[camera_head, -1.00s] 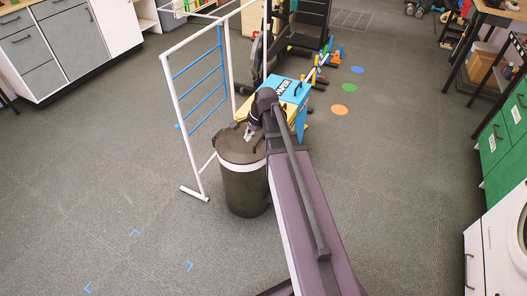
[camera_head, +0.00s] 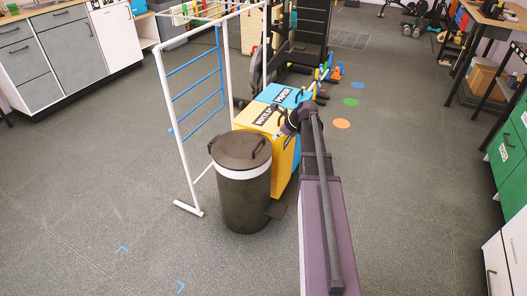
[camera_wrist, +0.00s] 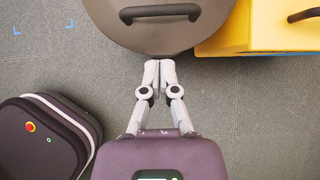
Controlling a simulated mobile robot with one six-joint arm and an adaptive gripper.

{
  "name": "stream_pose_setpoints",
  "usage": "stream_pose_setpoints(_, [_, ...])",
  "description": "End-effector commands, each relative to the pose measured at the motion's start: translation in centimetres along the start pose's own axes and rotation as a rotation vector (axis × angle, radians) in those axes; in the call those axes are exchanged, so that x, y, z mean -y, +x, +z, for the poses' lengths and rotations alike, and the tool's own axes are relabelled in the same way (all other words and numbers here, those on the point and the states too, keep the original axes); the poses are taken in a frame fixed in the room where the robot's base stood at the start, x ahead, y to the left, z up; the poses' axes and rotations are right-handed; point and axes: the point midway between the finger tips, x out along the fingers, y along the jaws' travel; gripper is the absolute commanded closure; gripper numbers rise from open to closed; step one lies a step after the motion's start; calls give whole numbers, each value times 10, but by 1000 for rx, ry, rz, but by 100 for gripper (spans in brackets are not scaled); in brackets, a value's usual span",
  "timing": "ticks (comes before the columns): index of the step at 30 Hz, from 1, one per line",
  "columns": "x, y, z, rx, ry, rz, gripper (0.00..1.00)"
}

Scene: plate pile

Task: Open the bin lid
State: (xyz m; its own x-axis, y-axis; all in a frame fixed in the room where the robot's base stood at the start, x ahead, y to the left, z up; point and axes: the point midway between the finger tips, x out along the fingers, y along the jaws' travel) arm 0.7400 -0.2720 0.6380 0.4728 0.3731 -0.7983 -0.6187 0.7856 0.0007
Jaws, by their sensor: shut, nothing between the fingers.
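The bin (camera_head: 245,203) is a dark round can with a white band, standing upright on the floor. Its brown lid (camera_head: 237,147) lies flat on top, shut, with a dark handle (camera_head: 258,151) on it. In the wrist view the lid (camera_wrist: 150,32) fills the top middle, and a dark handle (camera_wrist: 160,12) shows on it. My gripper (camera_wrist: 160,62) is shut and empty, its fingertips at the lid's near rim in that view; I cannot tell if they touch. In the head view my gripper is small and partly hidden by my arm, right of the lid.
A yellow box (camera_head: 262,117) marked as for bottles and a blue box (camera_head: 280,95) marked paper stand right behind the bin. The yellow box (camera_wrist: 270,25) is close right in the wrist view. A white frame with blue bars (camera_head: 171,110) stands left. Floor is clear in front.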

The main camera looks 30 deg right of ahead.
Motion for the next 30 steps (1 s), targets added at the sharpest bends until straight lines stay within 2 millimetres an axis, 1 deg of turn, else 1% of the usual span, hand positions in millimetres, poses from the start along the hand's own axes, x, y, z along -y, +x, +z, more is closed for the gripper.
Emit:
stream_pose_setpoints(11, [0, 0, 0, -1, -1, 0, 100])
stream_pose_setpoints(17, [0, 7, 0, -1, -2, 1, 100])
stream_pose_setpoints(23, [0, 21, -1, -1, -3, 1, 100])
stream_pose_setpoints(30, [0, 43, -1, -2, -4, 2, 100])
